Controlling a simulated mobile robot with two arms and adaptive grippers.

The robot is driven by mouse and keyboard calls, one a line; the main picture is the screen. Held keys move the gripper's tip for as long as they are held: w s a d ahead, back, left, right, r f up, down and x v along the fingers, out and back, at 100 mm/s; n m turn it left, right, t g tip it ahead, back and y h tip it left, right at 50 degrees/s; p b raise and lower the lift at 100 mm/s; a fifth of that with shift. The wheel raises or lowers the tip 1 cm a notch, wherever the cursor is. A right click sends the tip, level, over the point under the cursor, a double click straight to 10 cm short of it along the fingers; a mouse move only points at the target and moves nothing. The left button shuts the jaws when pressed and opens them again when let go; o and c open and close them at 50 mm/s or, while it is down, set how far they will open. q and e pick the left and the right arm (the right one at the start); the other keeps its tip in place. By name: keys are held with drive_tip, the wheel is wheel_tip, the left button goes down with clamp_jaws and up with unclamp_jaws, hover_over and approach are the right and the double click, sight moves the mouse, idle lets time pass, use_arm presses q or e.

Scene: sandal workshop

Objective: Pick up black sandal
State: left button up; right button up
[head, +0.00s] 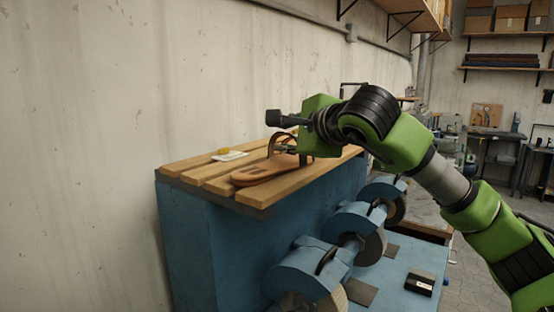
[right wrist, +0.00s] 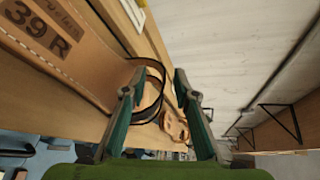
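A sandal with a tan sole (head: 263,168) and a dark strap (head: 280,143) lies on the slatted wooden top of a blue bench. In the right wrist view its sole (right wrist: 62,50) is marked "39 R", and the black strap (right wrist: 160,95) arches up from it. My right gripper (head: 293,152) is low over the strap end of the sandal. In the right wrist view the two fingers of the right gripper (right wrist: 158,82) are apart, with part of the strap between them and part behind the left finger. I cannot tell whether they touch it. My left gripper is out of view.
The wooden slatted top (head: 205,168) also holds a white card (head: 230,156) with a small yellow thing. Blue grinding machines (head: 310,268) stand in front of it, with a small black box (head: 419,283). A concrete wall (head: 120,100) runs close behind.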

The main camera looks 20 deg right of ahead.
drive_tip(key=shift+s+r, duration=0.1)
drive_tip(key=shift+s, duration=0.05)
clamp_jaws()
